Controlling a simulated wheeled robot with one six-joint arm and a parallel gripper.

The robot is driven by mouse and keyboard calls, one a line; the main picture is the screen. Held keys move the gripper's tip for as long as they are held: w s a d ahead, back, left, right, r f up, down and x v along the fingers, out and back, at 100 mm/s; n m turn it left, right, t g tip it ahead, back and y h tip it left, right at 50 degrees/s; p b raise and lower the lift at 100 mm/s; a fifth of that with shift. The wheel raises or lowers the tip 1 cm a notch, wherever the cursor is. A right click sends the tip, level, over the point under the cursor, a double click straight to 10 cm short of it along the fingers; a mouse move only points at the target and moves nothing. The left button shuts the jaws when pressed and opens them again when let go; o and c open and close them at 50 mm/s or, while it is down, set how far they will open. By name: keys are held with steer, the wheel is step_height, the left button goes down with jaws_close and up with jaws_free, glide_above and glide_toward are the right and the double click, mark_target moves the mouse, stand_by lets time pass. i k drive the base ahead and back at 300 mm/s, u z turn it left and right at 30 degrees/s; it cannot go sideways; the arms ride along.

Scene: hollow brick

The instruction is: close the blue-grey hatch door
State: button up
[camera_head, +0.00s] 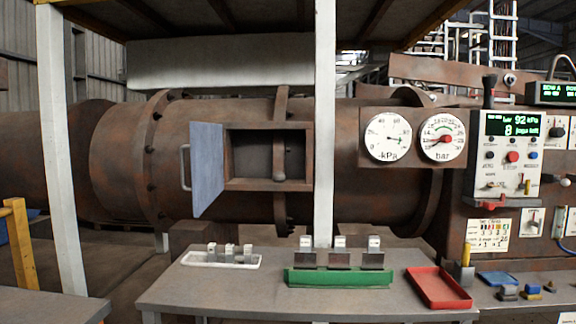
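The blue-grey hatch door (207,168) stands open on the left side of a square hatch frame (268,186) on the large rusty drum. It is swung outward, with a pale bar handle (185,165) on its left edge. The dark opening (255,155) to its right is uncovered, and a small round knob (279,176) shows at its lower right. My gripper is not in view.
A grey table (230,292) stands before the drum with a white tray (200,258), a green tray (340,278) and a red tray (438,287). A white post (324,120) rises right of the hatch. A yellow rail (20,245) is at far left.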

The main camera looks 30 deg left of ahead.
mark_target(206, 146)
steer(key=z, duration=1.45)
steer(key=k, duration=1.8)
steer(key=u, duration=2.4)
steer(key=i, duration=0.5)
steer(key=u, duration=0.05)
